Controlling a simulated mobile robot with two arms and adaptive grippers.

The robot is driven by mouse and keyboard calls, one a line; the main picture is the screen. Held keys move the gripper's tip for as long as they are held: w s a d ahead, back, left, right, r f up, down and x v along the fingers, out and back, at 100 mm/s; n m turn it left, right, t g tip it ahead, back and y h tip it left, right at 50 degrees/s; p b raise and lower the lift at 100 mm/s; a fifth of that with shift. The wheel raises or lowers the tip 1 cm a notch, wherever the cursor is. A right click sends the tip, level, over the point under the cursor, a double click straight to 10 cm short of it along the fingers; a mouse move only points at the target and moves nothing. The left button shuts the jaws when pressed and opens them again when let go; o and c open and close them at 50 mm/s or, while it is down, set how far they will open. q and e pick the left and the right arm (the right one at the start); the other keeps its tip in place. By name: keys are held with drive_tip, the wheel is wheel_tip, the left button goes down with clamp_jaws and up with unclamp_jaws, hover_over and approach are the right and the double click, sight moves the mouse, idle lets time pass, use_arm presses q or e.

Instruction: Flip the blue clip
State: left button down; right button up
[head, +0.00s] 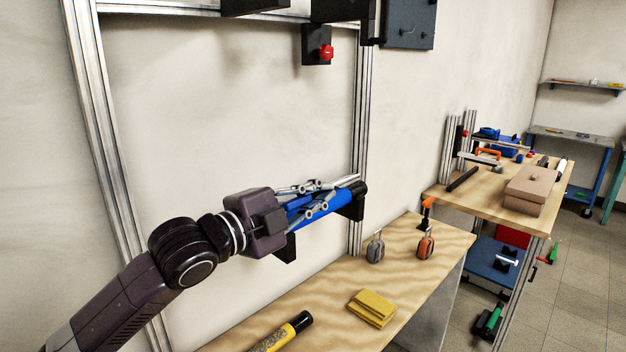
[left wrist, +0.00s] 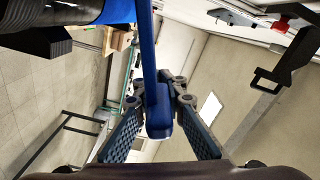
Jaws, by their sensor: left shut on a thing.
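My left gripper (head: 318,196) reaches in from the left beside a blue roll with a black end (head: 320,210), which rests on black brackets on the metal frame. In the left wrist view my left gripper (left wrist: 160,98) has its two fingers closed on the rounded end of a long blue bar, the blue clip (left wrist: 150,50). The clip runs upward between the fingers, beside the roll. In the head view the clip is largely hidden by the fingers and hard to tell from the roll. My right gripper is not in view.
A wooden table (head: 425,262) below the roll bears a yellow block (head: 372,307), a black-and-yellow cylinder (head: 276,335) and small clamps. A second bench (head: 480,205) with tools and a box (head: 535,188) stands to the right. A red knob (head: 326,52) sits above on the frame.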

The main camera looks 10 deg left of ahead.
use_arm(q)
drive_tip(key=f+m, duration=0.2)
drive_tip(key=f, duration=0.1)
drive_tip(key=f+m, duration=0.2)
drive_tip(key=shift+s+d+b, duration=0.3)
drive_tip(key=shift+d, duration=0.1)
drive_tip(key=c, duration=1.9)
unclamp_jaws()
drive_tip(key=shift+c, duration=0.2)
drive_tip(key=shift+s+a, duration=0.1)
drive_tip(key=v, duration=1.1)
drive_tip(key=shift+s+a, duration=0.25)
drive_tip(key=shift+s, duration=0.05)
